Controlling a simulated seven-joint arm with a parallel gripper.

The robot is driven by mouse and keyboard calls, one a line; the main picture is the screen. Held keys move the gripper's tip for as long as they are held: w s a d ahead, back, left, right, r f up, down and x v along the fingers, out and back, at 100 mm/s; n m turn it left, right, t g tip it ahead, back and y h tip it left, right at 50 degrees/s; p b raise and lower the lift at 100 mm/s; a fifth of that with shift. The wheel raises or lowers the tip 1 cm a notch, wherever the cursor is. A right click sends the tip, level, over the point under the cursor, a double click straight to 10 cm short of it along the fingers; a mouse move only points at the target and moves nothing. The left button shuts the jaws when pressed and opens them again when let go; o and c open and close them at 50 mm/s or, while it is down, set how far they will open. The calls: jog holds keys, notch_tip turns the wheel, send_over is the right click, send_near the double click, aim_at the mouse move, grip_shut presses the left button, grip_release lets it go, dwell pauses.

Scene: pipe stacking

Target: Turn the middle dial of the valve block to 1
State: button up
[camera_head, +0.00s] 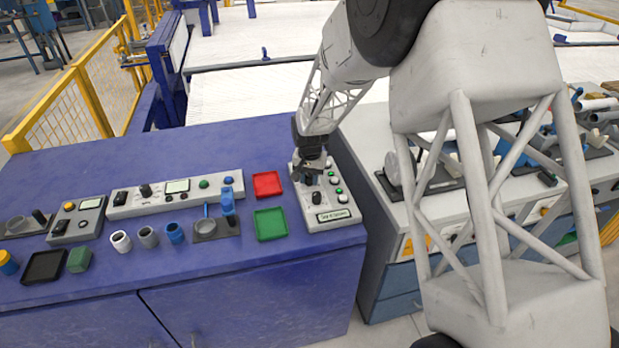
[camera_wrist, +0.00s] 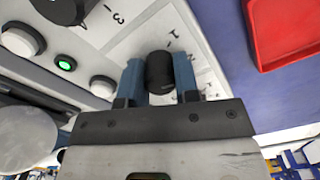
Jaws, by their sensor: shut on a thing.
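The valve block (camera_head: 343,212) is a long pale panel at the front right of the blue bench, with black dials, buttons and a label at its near end. In the wrist view, the blue fingers of my gripper (camera_wrist: 158,78) are shut on a black dial (camera_wrist: 160,72), one on each side. Printed numbers show on the panel around it, among them a 1 just above the dial. The dial's pointer is hidden, so its setting cannot be told. Another black dial (camera_head: 316,197) shows nearer the label.
A red tray (camera_head: 267,184) and a green tray (camera_head: 270,224) lie close to the left of the block. Buttons and a lit green lamp (camera_wrist: 66,64) sit beside the held dial. A long control panel (camera_head: 160,205) and several cups stand further left.

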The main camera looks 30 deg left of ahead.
aim_at(310, 175)
jog(key=n, duration=0.3)
jog(key=shift+n, duration=2.2)
jog(key=o, duration=0.9)
jog(key=shift+r, duration=0.15)
jog(key=shift+r, duration=3.8)
